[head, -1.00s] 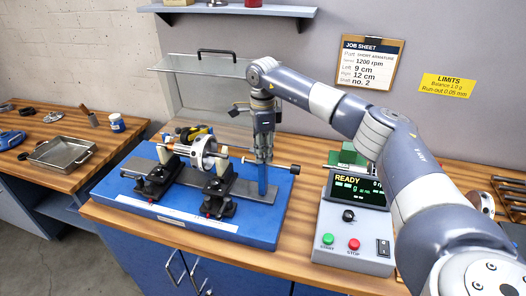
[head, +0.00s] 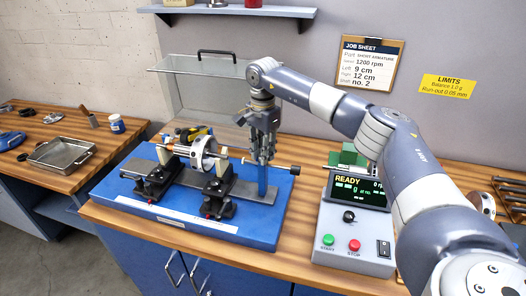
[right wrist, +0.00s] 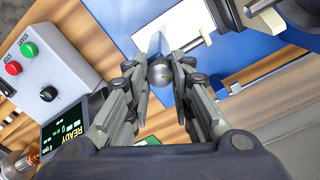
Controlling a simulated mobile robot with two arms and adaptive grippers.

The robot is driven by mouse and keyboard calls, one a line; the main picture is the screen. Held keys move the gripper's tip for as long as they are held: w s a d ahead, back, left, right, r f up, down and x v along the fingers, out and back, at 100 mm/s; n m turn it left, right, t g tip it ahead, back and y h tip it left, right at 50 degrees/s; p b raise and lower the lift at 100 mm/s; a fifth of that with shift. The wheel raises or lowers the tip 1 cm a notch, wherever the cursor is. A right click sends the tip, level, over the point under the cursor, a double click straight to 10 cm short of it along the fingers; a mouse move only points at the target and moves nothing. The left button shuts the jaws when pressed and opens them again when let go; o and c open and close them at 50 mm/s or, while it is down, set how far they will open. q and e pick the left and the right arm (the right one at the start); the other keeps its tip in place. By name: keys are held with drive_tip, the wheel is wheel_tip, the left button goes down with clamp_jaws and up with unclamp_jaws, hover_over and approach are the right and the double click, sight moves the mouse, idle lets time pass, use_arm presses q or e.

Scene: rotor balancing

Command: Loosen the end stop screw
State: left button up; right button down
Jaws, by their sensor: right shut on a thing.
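The end stop is a blue post (head: 263,183) at the right end of the blue balancing machine base (head: 240,231). A thin rod (head: 283,166) with a dark tip runs sideways by its top. My right gripper (head: 263,160) points down over the post. In the right wrist view the gripper (right wrist: 160,75) is shut on a round grey screw head (right wrist: 160,75), between its fingertips. In the head view the fingers hide the screw. The white and metal rotor (head: 203,154) lies across the two black supports. My left gripper is not in view.
The control box (head: 352,230) with a READY display stands right of the base. A clear raised cover (head: 203,66) is behind the machine. A metal tray (head: 62,154) is on the left bench. Bare wood lies between base and control box.

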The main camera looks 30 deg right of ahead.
idle(0.4)
drive_tip(key=c, duration=1.4)
unclamp_jaws()
drive_tip(key=shift+o, duration=0.2)
wheel_tip(320, 180, up, 12)
drive_tip(key=shift+w+a, duration=0.1)
